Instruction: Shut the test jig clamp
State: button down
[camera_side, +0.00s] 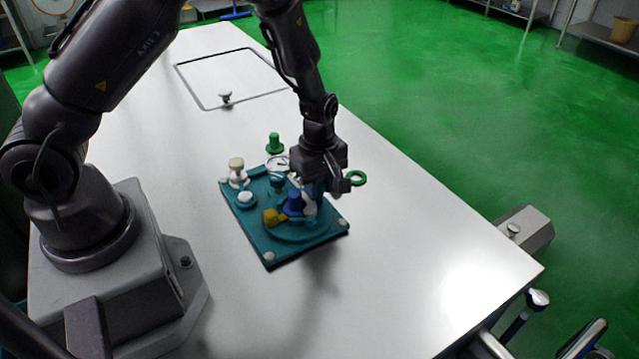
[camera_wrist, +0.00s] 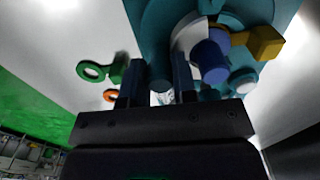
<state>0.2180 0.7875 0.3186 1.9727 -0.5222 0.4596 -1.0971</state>
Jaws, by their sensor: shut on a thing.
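The test jig is a teal board (camera_side: 253,235) lying on the table. It carries a round teal base, a blue knob (camera_side: 293,203) and a yellow block (camera_side: 272,216). My gripper (camera_side: 320,188) points down over the board's right part. In the wrist view, my gripper (camera_wrist: 158,75) has its two fingers on either side of a rounded teal post (camera_wrist: 160,78), shut on it. This post looks like the clamp's handle. The blue knob (camera_wrist: 209,58) and yellow block (camera_wrist: 264,43) are just right of the fingers. The gripper hides part of the clamp in the side view.
A white knob (camera_side: 245,197) and a cream-topped white post (camera_side: 237,170) stand on the board. A green peg (camera_side: 273,143) and a green ring (camera_side: 355,178) lie beyond it. The table front (camera_side: 400,260) is clear.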

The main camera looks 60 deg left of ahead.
jog(key=shift+s, duration=0.1)
jog(key=c, duration=0.9)
grip_release()
jog(key=shift+r, duration=0.1)
notch_tip(320, 180, up, 13)
